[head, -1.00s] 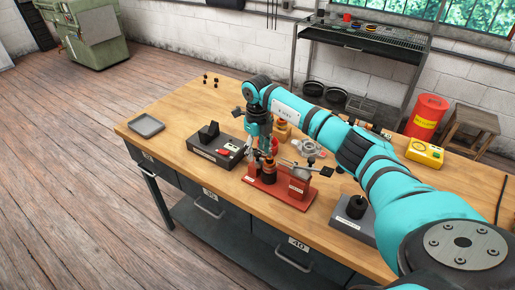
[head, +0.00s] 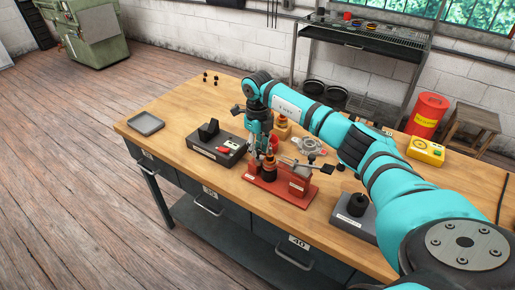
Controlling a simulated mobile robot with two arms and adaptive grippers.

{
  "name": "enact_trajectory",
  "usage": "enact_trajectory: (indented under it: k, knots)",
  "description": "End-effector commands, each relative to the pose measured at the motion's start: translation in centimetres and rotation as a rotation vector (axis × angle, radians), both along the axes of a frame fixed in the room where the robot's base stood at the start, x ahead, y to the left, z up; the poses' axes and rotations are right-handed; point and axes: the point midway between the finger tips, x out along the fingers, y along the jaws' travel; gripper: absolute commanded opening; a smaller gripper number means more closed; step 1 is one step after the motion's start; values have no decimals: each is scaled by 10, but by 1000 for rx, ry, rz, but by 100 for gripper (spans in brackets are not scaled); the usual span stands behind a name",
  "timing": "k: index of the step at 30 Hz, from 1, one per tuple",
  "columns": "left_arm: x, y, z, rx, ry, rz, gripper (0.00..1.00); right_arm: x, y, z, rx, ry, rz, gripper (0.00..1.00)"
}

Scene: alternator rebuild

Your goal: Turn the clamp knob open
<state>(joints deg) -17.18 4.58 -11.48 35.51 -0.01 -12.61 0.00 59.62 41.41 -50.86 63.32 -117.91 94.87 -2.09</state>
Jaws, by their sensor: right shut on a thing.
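A red clamp fixture (head: 282,190) stands near the front edge of the wooden bench, with an orange and dark cylindrical part at its left end. A lever with a dark end sticks out to the right above it. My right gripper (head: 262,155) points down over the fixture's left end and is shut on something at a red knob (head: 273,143). The fingertips are small and partly hidden, so the exact grip does not show. My left gripper is not in view.
A black box with a V-shaped block (head: 215,143) stands left of the fixture. A grey tray (head: 146,123) lies at the bench's left. A grey block with a black post (head: 354,215) is at the right. A silver housing (head: 307,146) and a yellow meter (head: 426,151) lie behind.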

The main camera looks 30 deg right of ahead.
Motion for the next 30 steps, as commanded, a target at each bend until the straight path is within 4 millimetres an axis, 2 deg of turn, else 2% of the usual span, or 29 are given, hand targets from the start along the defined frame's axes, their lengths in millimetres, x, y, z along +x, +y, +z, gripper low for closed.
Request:
enact_trajectory:
  k: [12,30]
  knots:
    - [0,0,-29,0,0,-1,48,1,-1,-1,-3,-3,358,0]
    - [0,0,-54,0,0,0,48,1,-1,0,-2,-4,929,0]
